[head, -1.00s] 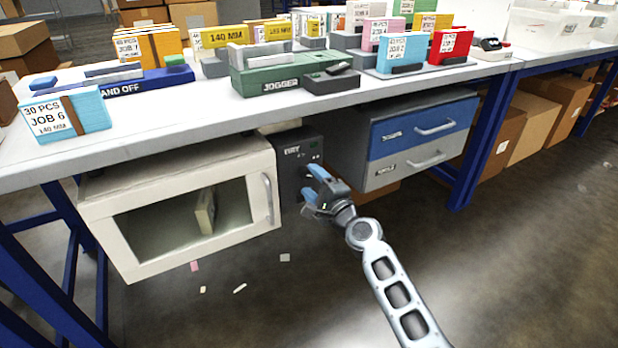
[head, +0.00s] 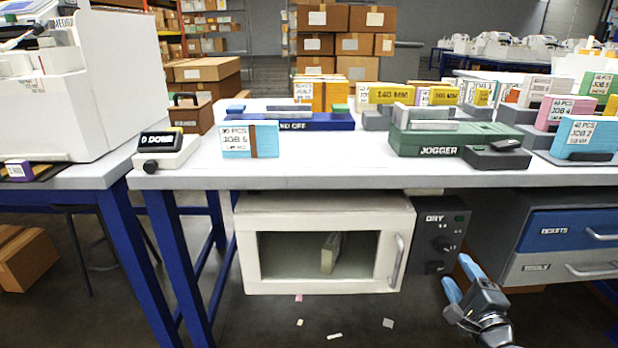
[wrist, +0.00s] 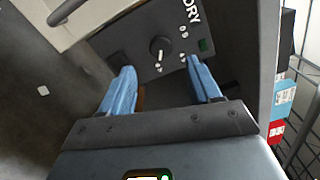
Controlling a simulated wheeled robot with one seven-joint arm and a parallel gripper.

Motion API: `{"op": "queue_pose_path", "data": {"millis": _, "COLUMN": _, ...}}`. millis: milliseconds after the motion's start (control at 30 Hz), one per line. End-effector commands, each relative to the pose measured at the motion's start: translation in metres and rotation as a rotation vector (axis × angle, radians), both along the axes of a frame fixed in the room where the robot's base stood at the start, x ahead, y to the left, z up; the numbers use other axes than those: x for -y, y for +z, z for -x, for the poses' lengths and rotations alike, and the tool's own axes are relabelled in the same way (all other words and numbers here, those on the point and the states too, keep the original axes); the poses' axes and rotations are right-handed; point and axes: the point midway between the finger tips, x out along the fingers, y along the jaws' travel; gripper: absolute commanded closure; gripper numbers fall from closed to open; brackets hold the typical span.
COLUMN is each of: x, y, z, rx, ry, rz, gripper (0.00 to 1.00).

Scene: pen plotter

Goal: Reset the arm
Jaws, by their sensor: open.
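My gripper (head: 461,279) is at the lower right of the head view, low in front of the bench and below the dark DRY control box (head: 436,240). Its two blue fingers are spread and empty. In the wrist view the gripper (wrist: 164,84) points toward the DRY panel (wrist: 172,28), whose round knob (wrist: 160,48) shows between the fingers and apart from them. The cream cabinet (head: 325,201) beside the panel has its windowed door shut, and a pale block (head: 331,254) shows inside. Most of my arm is outside the head view.
The white bench top (head: 330,176) holds a green jogger (head: 452,138), a blue hand-off tray (head: 300,120) and several paper packs. Drawers (head: 572,232) hang right of the panel. Paper scraps (head: 334,336) lie on the open floor. A blue table leg (head: 165,265) stands left.

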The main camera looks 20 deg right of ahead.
Motion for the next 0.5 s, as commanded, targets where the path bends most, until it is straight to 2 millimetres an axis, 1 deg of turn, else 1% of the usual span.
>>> {"op": "queue_pose_path", "data": {"millis": 67, "x": -0.002, "y": -0.002, "z": 0.002, "rx": -0.006, "ry": 0.001, "rz": 0.009, "gripper": 0.37}}
{"op": "queue_pose_path", "data": {"millis": 133, "x": -0.008, "y": -0.008, "z": 0.011, "rx": -0.028, "ry": 0.003, "rz": 0.038, "gripper": 0.37}}
{"op": "queue_pose_path", "data": {"millis": 167, "x": -0.012, "y": -0.012, "z": 0.016, "rx": -0.043, "ry": 0.004, "rz": 0.058, "gripper": 0.37}}
{"op": "queue_pose_path", "data": {"millis": 233, "x": -0.025, "y": -0.022, "z": 0.034, "rx": -0.087, "ry": 0.012, "rz": 0.128, "gripper": 0.37}}
{"op": "queue_pose_path", "data": {"millis": 267, "x": -0.032, "y": -0.027, "z": 0.044, "rx": -0.110, "ry": 0.016, "rz": 0.166, "gripper": 0.37}}
{"op": "queue_pose_path", "data": {"millis": 367, "x": -0.058, "y": -0.042, "z": 0.083, "rx": -0.194, "ry": 0.037, "rz": 0.318, "gripper": 0.37}}
{"op": "queue_pose_path", "data": {"millis": 400, "x": -0.068, "y": -0.046, "z": 0.098, "rx": -0.225, "ry": 0.047, "rz": 0.383, "gripper": 0.37}}
{"op": "queue_pose_path", "data": {"millis": 467, "x": -0.083, "y": -0.050, "z": 0.122, "rx": -0.269, "ry": 0.066, "rz": 0.480, "gripper": 0.37}}
{"op": "queue_pose_path", "data": {"millis": 500, "x": -0.092, "y": -0.052, "z": 0.138, "rx": -0.298, "ry": 0.078, "rz": 0.546, "gripper": 0.37}}
